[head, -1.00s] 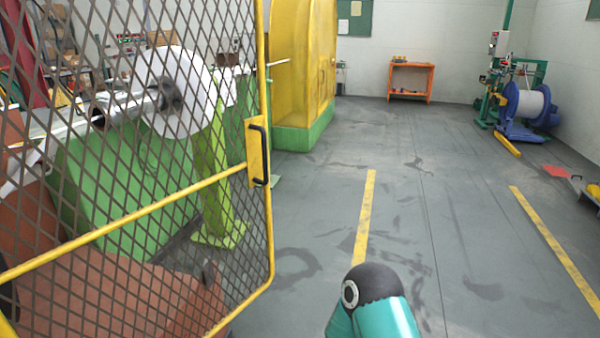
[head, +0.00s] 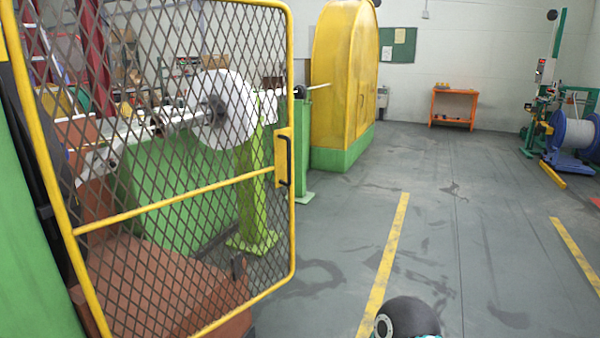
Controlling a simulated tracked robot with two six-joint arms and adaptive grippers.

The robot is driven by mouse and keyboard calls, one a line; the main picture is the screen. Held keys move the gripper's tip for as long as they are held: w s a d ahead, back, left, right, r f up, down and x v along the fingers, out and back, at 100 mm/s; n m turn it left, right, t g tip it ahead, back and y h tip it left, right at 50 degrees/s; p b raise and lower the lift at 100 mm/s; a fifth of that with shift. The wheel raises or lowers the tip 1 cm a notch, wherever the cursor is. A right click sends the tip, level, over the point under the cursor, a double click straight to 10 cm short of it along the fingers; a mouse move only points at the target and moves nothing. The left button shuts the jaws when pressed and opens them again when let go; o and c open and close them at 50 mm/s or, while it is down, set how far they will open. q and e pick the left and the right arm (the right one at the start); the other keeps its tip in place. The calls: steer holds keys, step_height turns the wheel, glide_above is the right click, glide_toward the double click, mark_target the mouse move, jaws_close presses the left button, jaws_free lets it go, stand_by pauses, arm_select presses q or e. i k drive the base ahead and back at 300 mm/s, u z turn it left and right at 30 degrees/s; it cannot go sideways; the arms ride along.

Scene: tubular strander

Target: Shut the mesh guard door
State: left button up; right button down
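The mesh guard door (head: 168,204) is a yellow tube frame with dark diamond mesh, filling the left of the head view. Its left upright stands beside a green machine panel, and its right edge stands free over the floor. A black handle (head: 284,161) on a yellow plate sits on that right edge. The door hangs in front of the machine, and I see the machine through the mesh. Whether it is latched I cannot tell. Neither gripper is in view. Only a dark rounded joint of my own arm shows at the bottom, right of the door and apart from it.
Behind the mesh are a white reel disc (head: 222,110), a green machine bed (head: 165,190) and a brown cover (head: 150,290). A yellow housing (head: 340,75) stands beyond. Grey floor with yellow lines is open to the right. An orange table (head: 453,108) stands far back.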

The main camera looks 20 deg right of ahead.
mark_target(284, 161)
steer(key=u, duration=0.1)
steer(key=i, duration=0.9)
steer(key=z, duration=0.1)
